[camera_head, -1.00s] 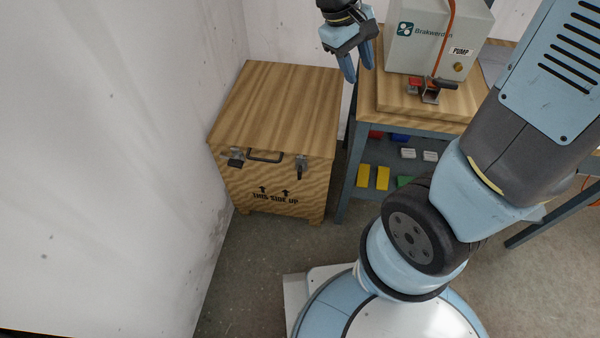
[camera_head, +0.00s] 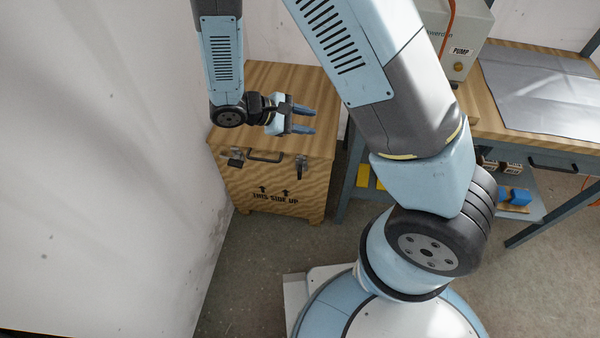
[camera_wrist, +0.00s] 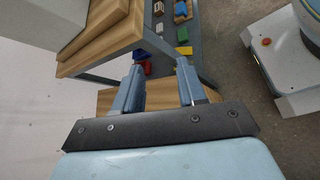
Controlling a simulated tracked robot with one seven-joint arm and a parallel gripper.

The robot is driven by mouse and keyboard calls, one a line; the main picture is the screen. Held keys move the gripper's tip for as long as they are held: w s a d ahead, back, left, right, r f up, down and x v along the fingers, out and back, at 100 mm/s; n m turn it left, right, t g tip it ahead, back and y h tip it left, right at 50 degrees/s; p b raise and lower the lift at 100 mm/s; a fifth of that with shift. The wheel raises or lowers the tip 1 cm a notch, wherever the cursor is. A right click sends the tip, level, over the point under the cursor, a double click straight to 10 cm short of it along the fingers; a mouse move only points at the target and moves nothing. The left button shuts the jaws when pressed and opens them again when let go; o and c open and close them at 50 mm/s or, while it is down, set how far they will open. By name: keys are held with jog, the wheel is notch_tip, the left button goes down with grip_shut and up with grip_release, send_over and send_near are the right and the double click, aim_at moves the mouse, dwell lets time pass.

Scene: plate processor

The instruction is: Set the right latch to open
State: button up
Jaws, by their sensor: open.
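The wooden crate (camera_head: 282,185) stands on the floor against the left wall, its lid shut. Its front carries a left latch (camera_head: 236,160), a dark handle (camera_head: 265,157) and the right latch (camera_head: 301,167), a small dark metal piece hanging near the right front corner. My gripper (camera_head: 312,121) is over the crate lid, above and behind the right latch as seen in the head view, apart from it, with its fingers pointing right. It is open and empty. In the wrist view the two fingers (camera_wrist: 160,85) are spread, with part of the crate lid (camera_wrist: 112,98) behind them. The latches do not show there.
A workbench (camera_head: 480,97) with a grey pump box (camera_head: 455,50) stands right of the crate, with coloured blocks on its lower shelf. A wall (camera_head: 100,170) bounds the left side. Floor (camera_head: 245,265) before the crate is clear.

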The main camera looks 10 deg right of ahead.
jog(key=s+a+f+n+t, duration=0.25)
jog(key=f+n+t, duration=0.2)
jog(key=f, duration=0.35)
jog(key=s+a+f+n+t, duration=0.1)
jog(key=a+f+n+t, duration=0.3)
jog(key=f, duration=0.4)
jog(key=n+t+y, duration=0.7)
jog(key=n, duration=0.4)
send_near(299, 175)
jog(key=x, duration=1.1)
jog(key=shift+f, duration=0.1)
grip_shut()
